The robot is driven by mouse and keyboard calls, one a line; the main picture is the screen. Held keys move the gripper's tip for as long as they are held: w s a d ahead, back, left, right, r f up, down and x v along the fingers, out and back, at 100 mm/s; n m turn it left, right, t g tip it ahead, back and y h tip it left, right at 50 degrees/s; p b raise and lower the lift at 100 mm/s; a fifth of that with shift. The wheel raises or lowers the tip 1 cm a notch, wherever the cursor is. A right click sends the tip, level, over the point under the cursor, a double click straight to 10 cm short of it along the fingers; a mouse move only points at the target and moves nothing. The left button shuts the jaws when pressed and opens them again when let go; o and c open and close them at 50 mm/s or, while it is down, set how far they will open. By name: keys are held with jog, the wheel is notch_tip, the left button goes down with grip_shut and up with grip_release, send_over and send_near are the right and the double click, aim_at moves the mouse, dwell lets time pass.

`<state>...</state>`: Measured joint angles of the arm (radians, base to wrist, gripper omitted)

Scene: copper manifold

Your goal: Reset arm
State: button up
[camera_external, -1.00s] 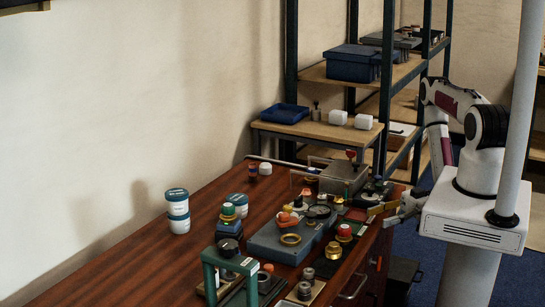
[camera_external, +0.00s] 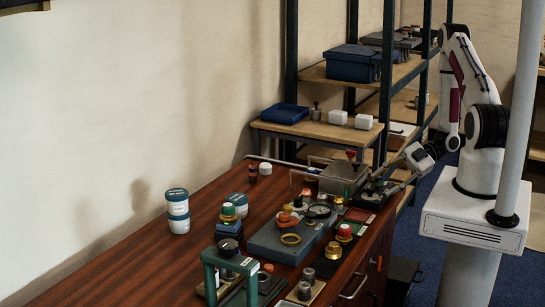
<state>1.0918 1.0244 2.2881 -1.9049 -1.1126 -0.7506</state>
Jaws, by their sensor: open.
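My gripper (camera_external: 392,176) is at the right edge of the wooden workbench (camera_external: 105,268), near its far end. It points down and to the left from my raised, folded white arm. It is open, and I see nothing held in it. Its fingers are small in this view and overlap the dark fixture (camera_external: 374,194) at the bench corner; I cannot tell whether they touch it.
A grey box (camera_external: 343,178) stands left of my gripper. A blue-grey tray (camera_external: 268,246) with rings and small parts lies mid-bench. A green frame (camera_external: 230,262) stands in front. White jars (camera_external: 178,211) stand at left. A shelf rack (camera_external: 291,75) rises behind. The front-left bench is clear.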

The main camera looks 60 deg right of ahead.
jog(key=w+d+h, duration=0.1)
jog(key=d, duration=0.1)
jog(key=w+d+r+h, duration=0.1)
jog(key=d, duration=0.1)
jog(key=w+d+r+h, duration=0.1)
jog(key=d, duration=0.1)
jog(key=shift+d+r, duration=0.1)
jog(key=shift+r, duration=0.05)
jog(key=w+d+r+m+h, duration=0.2)
jog(key=w+d+r+h, duration=0.3)
jog(key=w+d, duration=0.1)
notch_tip(320, 180, up, 14)
jog(key=w+d+m+g+h, duration=0.1)
jog(key=w+m+h, duration=0.1)
jog(key=m+h, duration=0.35)
jog(key=s+a+r+m+h, duration=0.1)
jog(key=s+a+r+m, duration=0.55)
jog(key=a+r, duration=0.25)
jog(key=s+a+r+m+g+y, duration=0.1)
jog(key=s+a+y, duration=0.3)
jog(key=s+a, duration=0.9)
jog(key=shift+a+r+m+g, duration=0.4)
jog(key=shift+a+r+m, duration=0.25)
jog(key=shift+a+m, duration=0.35)
jog(key=shift+s, duration=0.1)
